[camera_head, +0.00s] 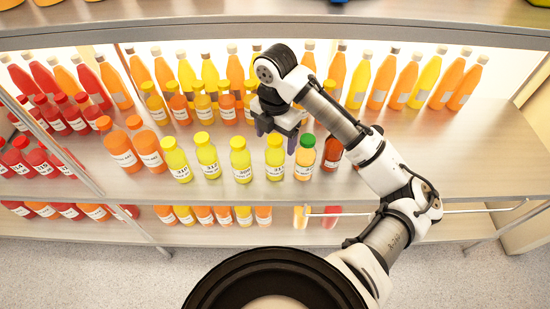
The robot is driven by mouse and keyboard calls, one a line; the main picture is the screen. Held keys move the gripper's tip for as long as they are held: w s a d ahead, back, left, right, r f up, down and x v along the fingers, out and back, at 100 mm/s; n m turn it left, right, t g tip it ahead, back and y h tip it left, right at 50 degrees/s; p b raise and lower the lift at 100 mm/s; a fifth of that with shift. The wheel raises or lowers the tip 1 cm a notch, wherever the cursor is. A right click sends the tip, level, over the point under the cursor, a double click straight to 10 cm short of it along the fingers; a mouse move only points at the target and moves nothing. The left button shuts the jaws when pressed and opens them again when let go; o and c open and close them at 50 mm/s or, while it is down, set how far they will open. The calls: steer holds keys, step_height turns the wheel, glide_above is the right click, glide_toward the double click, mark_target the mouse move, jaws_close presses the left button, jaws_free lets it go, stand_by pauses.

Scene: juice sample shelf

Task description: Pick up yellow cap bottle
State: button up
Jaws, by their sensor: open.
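Several yellow cap bottles with white labels stand upright in the front row of the middle shelf. From left to right they are a first yellow cap bottle (177,162), a second (208,157), a third (241,163) and a fourth (275,160). A green cap bottle (304,162) stands right of the fourth. My gripper (277,138) is open and points downward. In the picture its fingers are just above the fourth bottle's cap; I cannot tell the depth between them.
A red-orange bottle (332,156) stands right of the green cap bottle, partly behind my arm. Two orange bottles (122,153) stand at the left. Dense rows line the shelf's back. The shelf's right part (455,150) is bare. A rail (490,210) runs along the lower right.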

mark_target(274, 150)
steer(key=shift+w+a+f+p, duration=0.1)
steer(key=shift+f+p, duration=0.1)
steer(key=shift+f, duration=1.3)
steer(key=shift+w+a+f+p, duration=0.1)
steer(key=shift+f+p, duration=0.05)
steer(key=shift+f, duration=1.35)
steer(key=shift+c, duration=0.4)
steer(key=c, duration=1.2)
steer(key=shift+o, duration=0.2)
step_height(274, 150, up, 14)
steer(key=p, duration=0.4)
steer(key=shift+r, duration=0.15)
